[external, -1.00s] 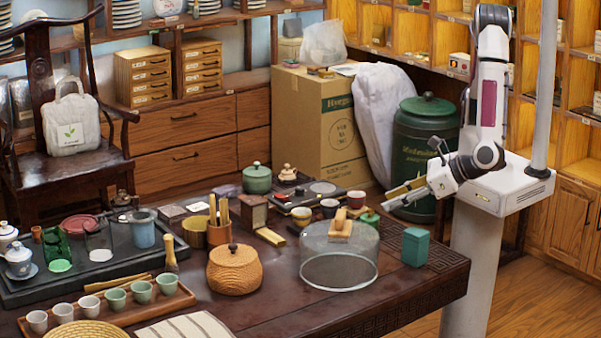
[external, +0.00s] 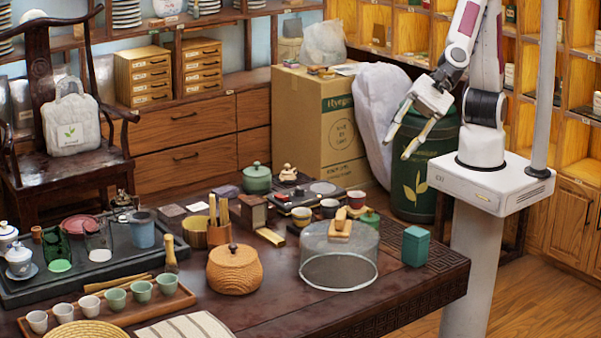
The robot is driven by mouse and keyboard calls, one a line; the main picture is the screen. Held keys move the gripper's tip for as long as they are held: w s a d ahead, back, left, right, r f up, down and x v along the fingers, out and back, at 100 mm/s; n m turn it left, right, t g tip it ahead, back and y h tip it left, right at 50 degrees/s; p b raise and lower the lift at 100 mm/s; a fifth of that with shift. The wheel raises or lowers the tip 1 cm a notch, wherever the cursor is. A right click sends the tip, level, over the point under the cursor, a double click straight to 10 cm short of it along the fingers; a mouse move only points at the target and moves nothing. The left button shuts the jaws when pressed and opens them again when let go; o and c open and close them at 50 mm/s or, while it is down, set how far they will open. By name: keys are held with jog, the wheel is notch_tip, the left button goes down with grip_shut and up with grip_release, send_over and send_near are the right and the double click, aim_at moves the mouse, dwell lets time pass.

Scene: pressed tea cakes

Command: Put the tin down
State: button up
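A teal square tin (external: 416,247) with a lid stands upright on the right end of the dark table (external: 330,308). It is right of the clear glass dome (external: 340,262). My gripper (external: 398,147) is above and behind the tin, well clear of it, in front of the large green canister. Its two pale fingers are spread apart and point down to the left. Nothing shows between them.
The glass dome with a wooden knob is the nearest obstacle to the tin. Several cups and a small green jar (external: 370,218) stand behind it. A large green canister (external: 425,180) and a cardboard box (external: 325,125) stand behind the table. The table's front right is clear.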

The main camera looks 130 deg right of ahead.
jog(key=s+d+r+n+g+y, duration=0.1)
jog(key=s+d+r+n, duration=0.1)
jog(key=s+n, duration=0.45)
jog(key=s+d+r+n+g+y, duration=0.1)
jog(key=s+d+r+n, duration=0.15)
jog(key=s+n, duration=0.35)
jog(key=s+d+f+n+g+h, duration=0.3)
jog(key=s+d+n, duration=0.8)
jog(key=s, duration=0.4)
jog(key=shift+s+d+n+h, duration=0.4)
jog(key=shift+n+h, duration=0.1)
jog(key=shift+n, duration=0.25)
